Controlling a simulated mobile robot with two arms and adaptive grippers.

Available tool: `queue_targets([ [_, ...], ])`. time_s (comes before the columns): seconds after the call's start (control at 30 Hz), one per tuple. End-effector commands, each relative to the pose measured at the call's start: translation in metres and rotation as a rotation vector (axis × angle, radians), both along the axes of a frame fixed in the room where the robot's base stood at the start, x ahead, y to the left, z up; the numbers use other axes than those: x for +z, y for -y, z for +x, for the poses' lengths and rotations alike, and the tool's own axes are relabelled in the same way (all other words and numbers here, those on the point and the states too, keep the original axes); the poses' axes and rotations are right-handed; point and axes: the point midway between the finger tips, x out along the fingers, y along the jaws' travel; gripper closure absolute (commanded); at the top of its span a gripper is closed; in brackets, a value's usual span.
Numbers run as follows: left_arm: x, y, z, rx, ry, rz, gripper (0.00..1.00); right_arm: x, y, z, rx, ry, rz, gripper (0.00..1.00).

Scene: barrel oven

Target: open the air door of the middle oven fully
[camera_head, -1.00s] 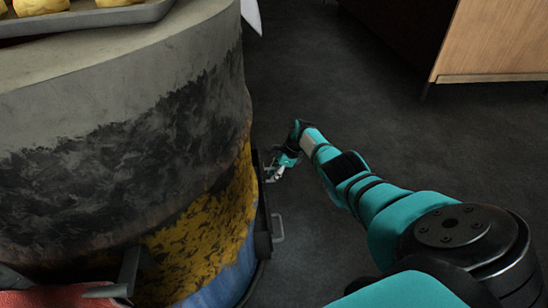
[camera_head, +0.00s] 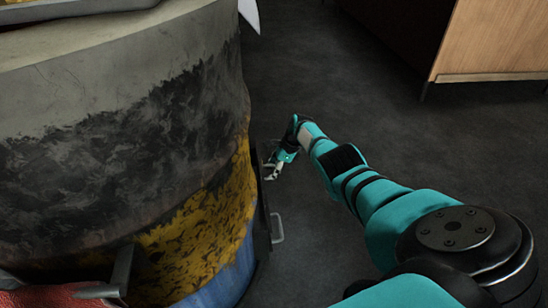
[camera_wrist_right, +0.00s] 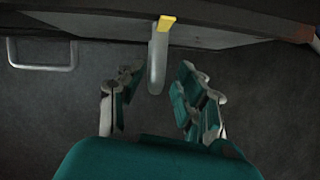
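The barrel oven (camera_head: 205,240) fills the left of the head view, worn grey and black above yellow and blue. A dark door-like panel (camera_head: 262,215) stands at its right side. In the right wrist view a dark panel edge (camera_wrist_right: 110,25) runs across the top, with a pale lever with a yellow tip (camera_wrist_right: 157,60) projecting from it. My right gripper (camera_head: 272,170) is beside the panel. It is open, with its fingers (camera_wrist_right: 155,95) on either side of the lever's line; contact is not visible. I cannot tell how far the air door is open.
A metal U-shaped handle (camera_head: 278,228) sticks out below my right gripper, and to the left in the wrist view (camera_wrist_right: 42,66). A tray (camera_head: 75,12) rests on the oven top. A wooden cabinet (camera_head: 490,45) stands at upper right. The dark floor (camera_head: 330,75) between is clear.

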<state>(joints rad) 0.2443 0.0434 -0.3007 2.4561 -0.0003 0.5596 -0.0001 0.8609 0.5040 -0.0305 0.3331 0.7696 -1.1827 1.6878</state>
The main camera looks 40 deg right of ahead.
Motion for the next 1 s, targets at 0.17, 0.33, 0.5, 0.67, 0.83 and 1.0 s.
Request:
queue_targets([
  [0.17, 0.000, -0.001, -0.001, 0.001, 0.002, -0.002, 0.60, 0.000, 0.000, -0.001, 0.000, -0.002, 0.002, 0.66],
  [0.33, 0.000, -0.001, 0.000, 0.000, 0.002, -0.002, 0.60, 0.007, 0.002, -0.003, 0.002, -0.002, 0.002, 0.66],
  [0.5, 0.000, 0.000, 0.000, 0.000, 0.001, 0.000, 0.60, 0.021, 0.007, -0.008, 0.002, -0.003, -0.001, 0.66],
  [0.67, 0.000, 0.000, 0.000, 0.000, 0.001, 0.000, 0.60, 0.047, 0.014, -0.015, 0.002, -0.001, -0.002, 0.66],
  [0.83, 0.000, 0.000, 0.000, 0.000, 0.001, 0.000, 0.60, 0.080, 0.024, -0.023, 0.001, 0.000, -0.002, 0.66],
  [1.0, 0.000, 0.000, 0.000, 0.000, 0.001, 0.000, 0.60, 0.102, 0.030, -0.029, 0.000, 0.000, 0.000, 0.66],
])
